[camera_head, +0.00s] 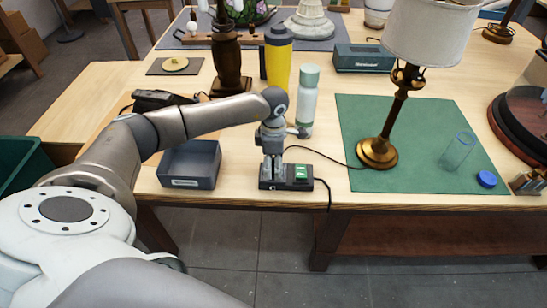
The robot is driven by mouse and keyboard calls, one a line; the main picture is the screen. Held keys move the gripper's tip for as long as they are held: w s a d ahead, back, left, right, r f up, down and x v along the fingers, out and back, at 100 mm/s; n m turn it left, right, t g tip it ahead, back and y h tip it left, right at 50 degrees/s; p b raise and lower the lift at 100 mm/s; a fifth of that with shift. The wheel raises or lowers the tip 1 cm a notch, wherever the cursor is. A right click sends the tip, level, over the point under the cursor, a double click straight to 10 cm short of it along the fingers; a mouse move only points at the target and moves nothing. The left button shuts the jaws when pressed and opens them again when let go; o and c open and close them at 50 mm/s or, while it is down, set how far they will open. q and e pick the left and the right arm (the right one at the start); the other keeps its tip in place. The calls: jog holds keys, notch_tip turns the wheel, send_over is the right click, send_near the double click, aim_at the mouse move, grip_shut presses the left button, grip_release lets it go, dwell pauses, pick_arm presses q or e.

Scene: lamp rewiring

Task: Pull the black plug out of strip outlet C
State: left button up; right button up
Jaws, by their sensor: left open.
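A short black power strip (318,186) lies near the front edge of the wooden table, with a small green part (301,173) on its right half. My left gripper (272,177) points straight down over the left half of the strip, its fingers open. The fingers hide the outlets there, and I cannot make out the black plug or whether the fingers touch it. A thin dark cord (326,162) runs from beside the gripper to the brass lamp (377,153) on the green mat (408,181). My right gripper is not in view.
A dark open bin (190,164) stands left of the strip. A white bottle (308,100) and a yellow tumbler (278,55) stand close behind the gripper. A clear glass (458,151) and a blue lid (486,179) are on the mat's right side.

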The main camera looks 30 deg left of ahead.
pick_arm(q)
jog(key=shift+c, duration=0.2)
jog(key=c, duration=1.1)
jog(key=shift+r, duration=0.2)
jog(key=shift+r+p, duration=1.25)
jog(key=shift+r, duration=0.85)
